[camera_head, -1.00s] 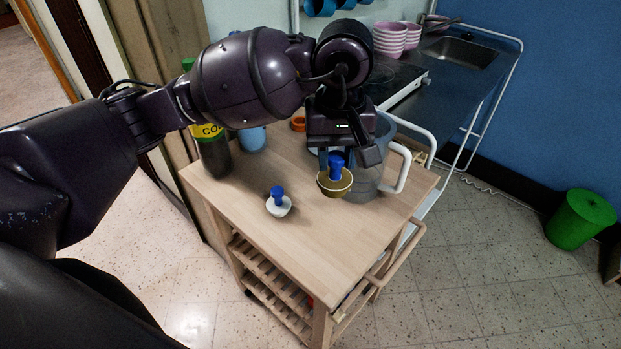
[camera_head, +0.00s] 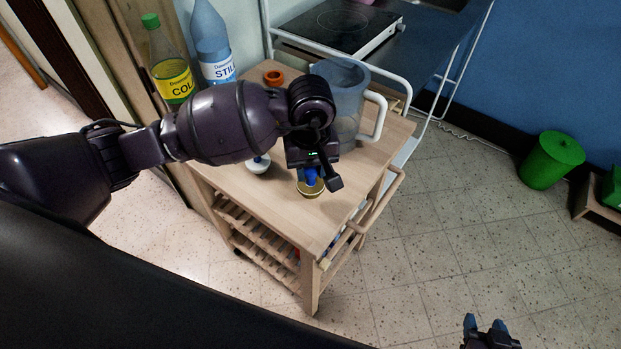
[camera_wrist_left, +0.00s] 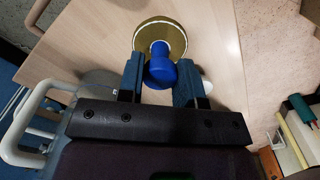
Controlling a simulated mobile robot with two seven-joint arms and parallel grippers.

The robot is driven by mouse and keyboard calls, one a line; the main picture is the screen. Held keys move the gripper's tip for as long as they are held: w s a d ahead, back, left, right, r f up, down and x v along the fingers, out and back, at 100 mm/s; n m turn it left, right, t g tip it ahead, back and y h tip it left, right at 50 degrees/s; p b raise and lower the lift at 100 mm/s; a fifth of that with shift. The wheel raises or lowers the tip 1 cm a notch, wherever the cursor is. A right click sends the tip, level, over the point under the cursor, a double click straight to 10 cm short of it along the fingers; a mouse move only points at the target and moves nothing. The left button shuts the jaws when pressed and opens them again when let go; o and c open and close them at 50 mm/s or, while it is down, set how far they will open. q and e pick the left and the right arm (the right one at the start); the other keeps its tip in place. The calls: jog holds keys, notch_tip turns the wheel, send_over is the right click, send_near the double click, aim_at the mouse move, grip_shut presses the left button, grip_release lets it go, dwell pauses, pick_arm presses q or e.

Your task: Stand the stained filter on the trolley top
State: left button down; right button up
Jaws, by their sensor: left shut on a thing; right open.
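The stained filter, a brown-gold cup (camera_head: 311,190) with a blue knob, is held by my left gripper (camera_head: 311,172) over the right part of the trolley top (camera_head: 275,212). In the left wrist view the blue knob (camera_wrist_left: 161,72) sits between the two fingers, with the brown cup (camera_wrist_left: 160,36) beyond it. I cannot tell whether the cup touches the wood. A white filter (camera_head: 258,164) stands on the trolley top to the left, partly hidden by my arm. My right gripper (camera_head: 486,331) is open and empty at the bottom edge, away from the trolley.
A grey pitcher (camera_head: 345,95) with a white handle stands behind the left gripper. A cola bottle (camera_head: 172,75), a blue bottle (camera_head: 213,50) and an orange ring (camera_head: 274,77) are at the back. The trolley's near part is clear.

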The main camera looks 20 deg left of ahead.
aim_at(310, 182)
pick_arm(q)
jog(key=shift+f, duration=2.1)
jog(key=shift+f, duration=0.15)
jog(key=c, duration=0.8)
grip_release()
notch_tip(310, 182, up, 12)
jog(key=shift+r, duration=0.2)
